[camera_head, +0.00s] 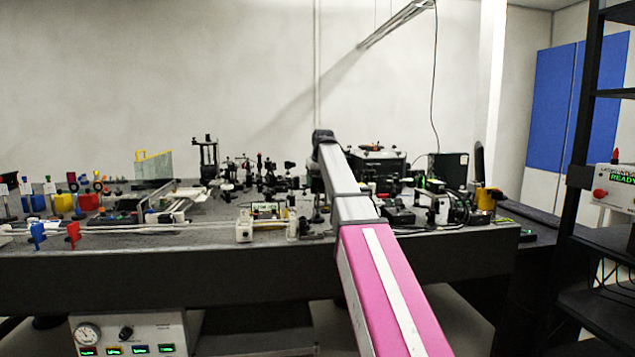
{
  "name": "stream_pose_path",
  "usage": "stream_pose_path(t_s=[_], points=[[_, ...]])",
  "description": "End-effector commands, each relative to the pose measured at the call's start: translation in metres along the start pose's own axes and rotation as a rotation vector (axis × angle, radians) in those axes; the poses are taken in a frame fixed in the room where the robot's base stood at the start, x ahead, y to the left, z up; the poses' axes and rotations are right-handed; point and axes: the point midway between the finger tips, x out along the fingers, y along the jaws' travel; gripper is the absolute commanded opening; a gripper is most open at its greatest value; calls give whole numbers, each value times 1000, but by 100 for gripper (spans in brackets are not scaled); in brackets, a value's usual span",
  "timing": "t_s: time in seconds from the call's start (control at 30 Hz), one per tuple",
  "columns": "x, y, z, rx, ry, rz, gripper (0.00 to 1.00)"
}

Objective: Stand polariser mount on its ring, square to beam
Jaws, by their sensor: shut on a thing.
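My arm reaches over the bench and bends down at its far dark joint. My gripper (318,213) is small and partly hidden beside the arm, low over the middle of the bench (190,262). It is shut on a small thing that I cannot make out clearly. I cannot tell the polariser mount apart from the crowded small optics, nor its ring or its tilt. The beam line does not show.
Black optics posts (268,178) crowd the bench behind my gripper. Dark instruments (400,213) stand to the right. Blue (37,235) and red (73,235) holders stand at the front left.

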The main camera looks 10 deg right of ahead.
Motion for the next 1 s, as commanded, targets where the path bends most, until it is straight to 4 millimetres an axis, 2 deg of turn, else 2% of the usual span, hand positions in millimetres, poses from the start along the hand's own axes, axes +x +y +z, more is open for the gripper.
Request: stream_pose_path(t_s=[0.4,0.43,0.5,0.83,1.0], points=[[4,0,1,0,3,0,0],[4,0,1,0,2,0,68],[4,0,1,0,1,0,84],[1,0,0,0,1,0,84],[-18,0,0,0,3,0,84]])
